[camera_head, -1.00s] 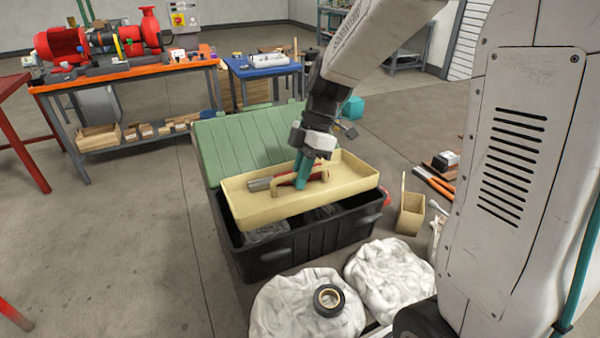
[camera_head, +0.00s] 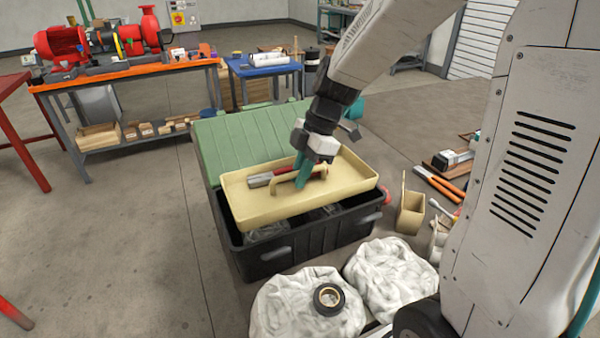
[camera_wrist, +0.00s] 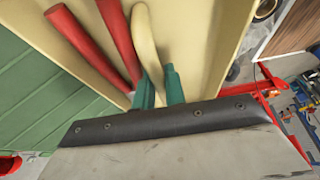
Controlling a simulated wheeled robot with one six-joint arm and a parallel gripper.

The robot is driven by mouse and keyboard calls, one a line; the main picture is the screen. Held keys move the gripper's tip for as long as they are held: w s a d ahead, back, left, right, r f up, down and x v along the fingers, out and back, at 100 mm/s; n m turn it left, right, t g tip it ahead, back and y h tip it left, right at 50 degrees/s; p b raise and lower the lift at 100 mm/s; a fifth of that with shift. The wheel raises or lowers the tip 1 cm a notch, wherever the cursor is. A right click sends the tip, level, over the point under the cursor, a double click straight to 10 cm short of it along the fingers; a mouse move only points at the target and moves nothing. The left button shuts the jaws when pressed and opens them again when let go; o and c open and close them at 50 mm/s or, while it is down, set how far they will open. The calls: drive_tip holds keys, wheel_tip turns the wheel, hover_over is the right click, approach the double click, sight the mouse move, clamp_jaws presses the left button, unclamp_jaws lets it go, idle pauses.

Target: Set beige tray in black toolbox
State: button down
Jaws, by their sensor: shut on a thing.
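The beige tray (camera_head: 250,207) is over the open top of the black toolbox (camera_head: 310,248) and looks slightly tilted. Its front wall stands above the toolbox's front rim, and dark interior shows below it. My gripper (camera_head: 303,172) is shut on the tray's arched handle (camera_wrist: 146,42), with teal fingers (camera_wrist: 160,90) on either side of it in the wrist view. A tool with red handles (camera_wrist: 95,40) lies in the tray beside the handle. Whether the tray touches the toolbox anywhere is hard to tell.
The green lid (camera_head: 245,140) stands open behind the toolbox. White sacks (camera_head: 390,275) lie in front, one with a black tape roll (camera_head: 329,298) on it. A small beige box (camera_head: 411,213) stands to the right.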

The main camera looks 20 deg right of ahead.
sight(305, 187)
drive_tip(key=shift+f, duration=3.4)
drive_tip(key=c, duration=1.4)
unclamp_jaws()
drive_tip(key=shift+o, duration=0.2)
drive_tip(key=v, duration=0.8)
drive_tip(key=shift+f, duration=0.1)
